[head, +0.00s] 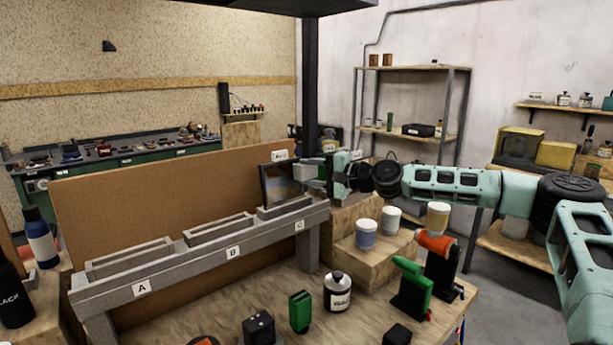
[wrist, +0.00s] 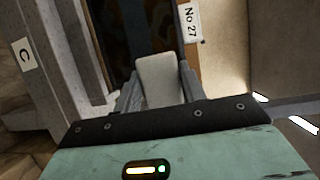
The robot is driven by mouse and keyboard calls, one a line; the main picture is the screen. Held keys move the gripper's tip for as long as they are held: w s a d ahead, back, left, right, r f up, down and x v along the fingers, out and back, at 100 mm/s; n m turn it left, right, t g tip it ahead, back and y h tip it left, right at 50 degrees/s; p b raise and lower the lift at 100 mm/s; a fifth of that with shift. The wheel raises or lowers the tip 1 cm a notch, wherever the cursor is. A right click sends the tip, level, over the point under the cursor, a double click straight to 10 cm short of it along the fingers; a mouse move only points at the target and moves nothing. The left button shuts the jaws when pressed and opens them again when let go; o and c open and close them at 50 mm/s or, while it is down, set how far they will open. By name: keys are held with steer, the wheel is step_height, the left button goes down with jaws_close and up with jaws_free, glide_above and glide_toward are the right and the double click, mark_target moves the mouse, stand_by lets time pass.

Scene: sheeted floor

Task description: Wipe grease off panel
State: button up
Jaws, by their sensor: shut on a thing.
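A dark framed panel (head: 280,183) stands upright in slot C of a grey rack (head: 205,250). In the wrist view the panel (wrist: 125,30) is dark with brownish patches; whether these are grease is unclear. My gripper (head: 318,172) is at the panel's right side. In the wrist view its fingers (wrist: 159,92) are shut on a pale whitish block (wrist: 158,78), perhaps a wiping pad. The block's far end overlaps the panel's lower part in that view; I cannot tell whether it touches.
A "No 27" label (wrist: 190,22) is beside the panel. Slots A and B look empty. A brown board (head: 150,190) stands behind the rack.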

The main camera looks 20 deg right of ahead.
steer(key=shift+s, duration=0.1)
steer(key=shift+s+d+r, duration=0.1)
steer(key=shift+s+d, duration=0.2)
steer(key=shift+s, duration=0.65)
steer(key=shift+s+d+r, duration=0.1)
steer(key=shift+s+d, duration=0.2)
steer(key=shift+s, duration=0.6)
steer(key=shift+s+d+r, duration=0.1)
steer(key=shift+s+d, duration=0.2)
steer(key=shift+s, duration=0.65)
steer(key=s, duration=0.1)
steer(key=s+d, duration=0.1)
steer(key=shift+s, duration=0.4)
